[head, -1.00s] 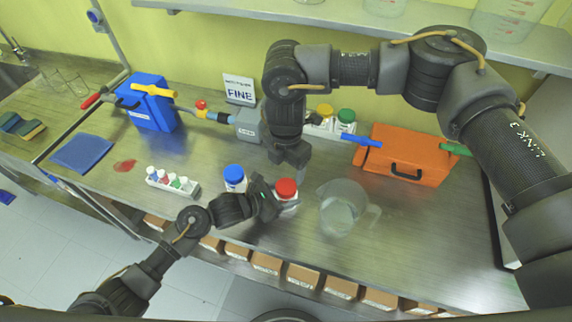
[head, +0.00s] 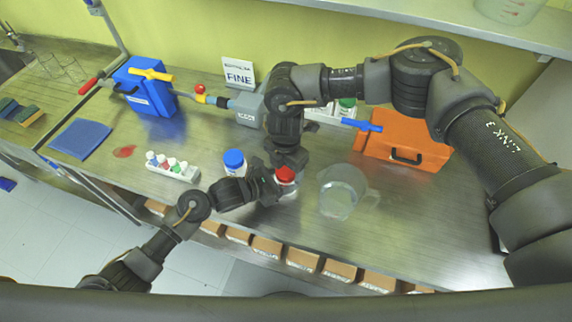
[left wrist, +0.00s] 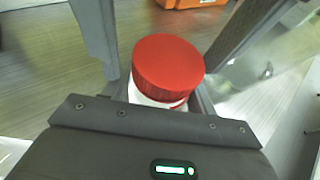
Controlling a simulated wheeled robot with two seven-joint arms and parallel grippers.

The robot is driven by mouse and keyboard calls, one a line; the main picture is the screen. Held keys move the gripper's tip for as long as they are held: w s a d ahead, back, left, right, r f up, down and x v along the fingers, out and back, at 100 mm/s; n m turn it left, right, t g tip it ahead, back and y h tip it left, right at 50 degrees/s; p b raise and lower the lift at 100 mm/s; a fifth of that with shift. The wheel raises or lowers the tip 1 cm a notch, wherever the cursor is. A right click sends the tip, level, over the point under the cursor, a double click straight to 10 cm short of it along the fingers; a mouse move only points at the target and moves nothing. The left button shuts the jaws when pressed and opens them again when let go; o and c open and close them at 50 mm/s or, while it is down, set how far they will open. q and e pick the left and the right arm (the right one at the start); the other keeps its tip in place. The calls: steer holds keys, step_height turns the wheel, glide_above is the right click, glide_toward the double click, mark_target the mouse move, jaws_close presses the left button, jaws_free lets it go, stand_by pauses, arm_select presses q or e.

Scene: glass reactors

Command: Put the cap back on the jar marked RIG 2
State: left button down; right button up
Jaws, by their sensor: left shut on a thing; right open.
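A jar with a red cap (head: 286,174) stands near the front middle of the bench. The red cap also shows in the left wrist view (left wrist: 168,65), seated over a white neck; I cannot read the jar's label. My left gripper (head: 270,190) is shut on the red-capped jar, coming in from the left; the fingers flank it in the wrist view. My right gripper (head: 289,160) is open, pointing down just behind and above the red cap; whether it touches is hidden. A second jar with a blue cap (head: 234,160) stands to the left.
A clear glass jug (head: 340,190) stands close on the right. A white rack of small bottles (head: 172,167) is at left. A blue box (head: 147,92), an orange box (head: 405,150) and a FINE sign (head: 239,74) stand at the back. The front edge is near.

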steer(key=c, duration=1)
steer(key=shift+m, duration=0.8)
steer(key=o, duration=1.2)
steer(key=shift+c, duration=0.2)
steer(key=shift+r, duration=0.1)
step_height(320, 180, up, 12)
